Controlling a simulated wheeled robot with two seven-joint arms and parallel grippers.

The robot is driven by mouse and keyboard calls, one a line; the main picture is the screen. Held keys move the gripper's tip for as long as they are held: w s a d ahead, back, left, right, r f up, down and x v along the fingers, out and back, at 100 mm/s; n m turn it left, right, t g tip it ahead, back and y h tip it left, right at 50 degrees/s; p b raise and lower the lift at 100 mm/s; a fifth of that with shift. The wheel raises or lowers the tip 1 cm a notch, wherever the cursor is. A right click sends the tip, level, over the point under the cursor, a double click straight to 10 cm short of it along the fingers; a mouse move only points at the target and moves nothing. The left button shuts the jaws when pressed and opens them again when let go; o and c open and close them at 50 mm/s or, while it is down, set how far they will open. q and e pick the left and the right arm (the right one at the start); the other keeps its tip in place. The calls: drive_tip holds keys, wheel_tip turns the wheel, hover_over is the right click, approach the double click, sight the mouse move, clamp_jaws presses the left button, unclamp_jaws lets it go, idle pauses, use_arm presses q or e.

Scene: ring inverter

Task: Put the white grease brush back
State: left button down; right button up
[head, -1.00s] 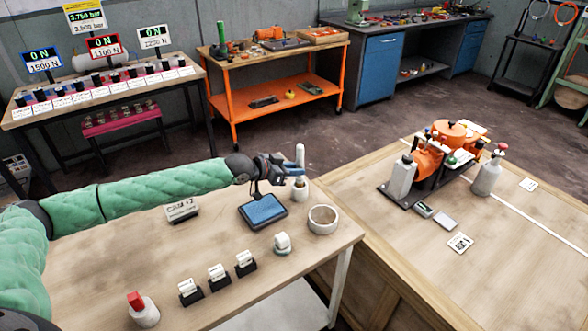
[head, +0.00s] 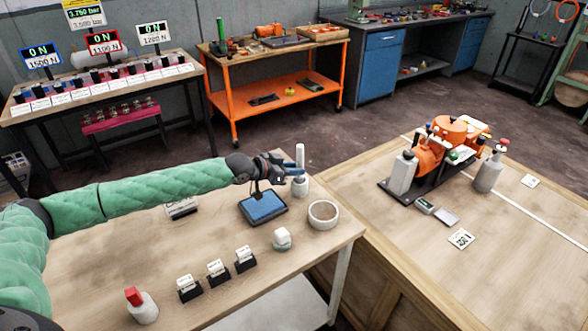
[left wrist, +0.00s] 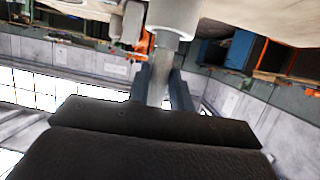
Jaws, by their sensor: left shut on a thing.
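The white grease brush shows as a pale upright handle (head: 300,155) at the far edge of the near table. My left gripper (head: 292,171) is shut on it. In the left wrist view, my fingers (left wrist: 163,88) close around a narrow grey-white stem, with a wider white cylinder (left wrist: 176,14) beyond. A white pot (head: 300,187) stands directly below the gripper in the head view. I cannot tell whether the brush's lower end is inside the pot or above it. My right gripper is not in view.
A blue-topped tray (head: 263,207), a round bowl (head: 323,214) and a small white-capped jar (head: 282,240) stand near the gripper. Several white blocks in black holders (head: 217,271) and a red-capped bottle (head: 141,306) are closer. An orange machine (head: 430,160) stands on the right bench.

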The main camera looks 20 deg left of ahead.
use_arm(q)
drive_tip(key=shift+f, duration=0.15)
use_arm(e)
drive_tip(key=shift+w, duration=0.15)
use_arm(q)
drive_tip(key=shift+f, duration=0.25)
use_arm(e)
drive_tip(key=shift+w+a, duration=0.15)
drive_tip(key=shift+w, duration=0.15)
use_arm(q)
drive_tip(key=shift+f, duration=0.15)
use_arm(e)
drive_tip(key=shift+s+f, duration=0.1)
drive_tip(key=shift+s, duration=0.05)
use_arm(q)
drive_tip(key=c, duration=1.2)
unclamp_jaws()
drive_tip(key=shift+o, duration=0.2)
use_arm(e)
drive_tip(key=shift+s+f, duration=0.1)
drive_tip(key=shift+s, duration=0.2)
